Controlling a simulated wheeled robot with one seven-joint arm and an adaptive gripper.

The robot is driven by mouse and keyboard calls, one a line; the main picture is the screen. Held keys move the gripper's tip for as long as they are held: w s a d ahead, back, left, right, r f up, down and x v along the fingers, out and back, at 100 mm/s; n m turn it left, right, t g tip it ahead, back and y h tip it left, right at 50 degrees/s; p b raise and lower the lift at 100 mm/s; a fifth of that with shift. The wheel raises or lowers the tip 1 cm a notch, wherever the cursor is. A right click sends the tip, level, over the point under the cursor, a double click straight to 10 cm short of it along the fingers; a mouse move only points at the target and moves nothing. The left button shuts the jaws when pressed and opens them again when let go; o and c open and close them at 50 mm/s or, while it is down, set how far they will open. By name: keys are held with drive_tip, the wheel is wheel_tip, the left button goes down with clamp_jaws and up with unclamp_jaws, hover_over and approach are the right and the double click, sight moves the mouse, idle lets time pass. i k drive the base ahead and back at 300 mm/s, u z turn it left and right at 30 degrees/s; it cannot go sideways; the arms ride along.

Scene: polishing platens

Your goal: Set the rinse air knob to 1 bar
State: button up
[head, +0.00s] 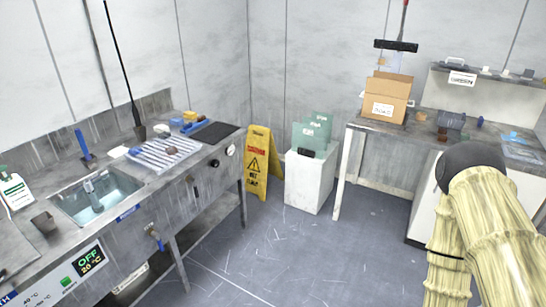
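The front panel of the grey sink bench (130,246) runs along the left. Near its far end is a small round white-faced gauge (231,150). A dark round knob (214,163) sits just left of the gauge, with another dark fitting (190,179) further left. Their labels and settings are too small to read, so I cannot tell for certain which is the rinse air knob. My arm shows at the lower right, far from the bench front. My gripper is not in view.
A blue-handled valve (153,232) and a lit OFF display (89,259) are on the same bench front. A yellow wet-floor sign (258,165) and a white bin (310,180) stand past the bench. The middle floor is clear.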

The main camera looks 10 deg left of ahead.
sight(214, 163)
drive_tip(key=z, duration=0.3)
drive_tip(key=i, duration=0.8)
drive_tip(key=u, duration=0.65)
drive_tip(key=i, duration=0.85)
drive_tip(key=u, duration=0.9)
